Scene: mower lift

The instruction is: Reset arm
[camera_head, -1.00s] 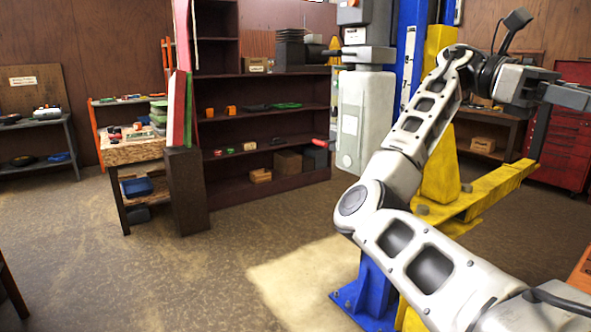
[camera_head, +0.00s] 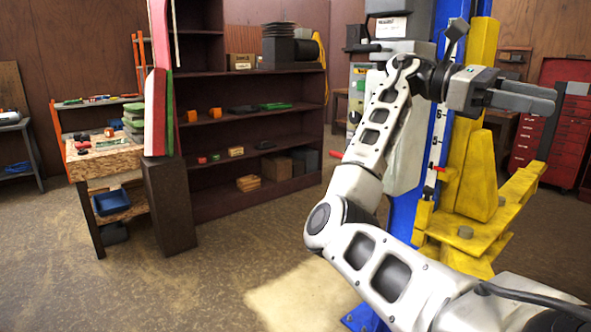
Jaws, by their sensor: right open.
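My right arm rises from the lower right of the head view, bends at an elbow near the middle and reaches up to the right. Its right gripper (camera_head: 527,97) is open and empty, with its dark fingers pointing right. It is raised in front of the yellow and blue lift post (camera_head: 482,130), and I see no contact with the post. My left arm and left gripper are not in view.
The yellow lift arm (camera_head: 490,217) reaches out to the right, behind my arm. A grey control box (camera_head: 403,27) is on the blue post. A dark shelf (camera_head: 255,205), a workbench (camera_head: 105,163) and a red tool cabinet (camera_head: 568,125) stand around.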

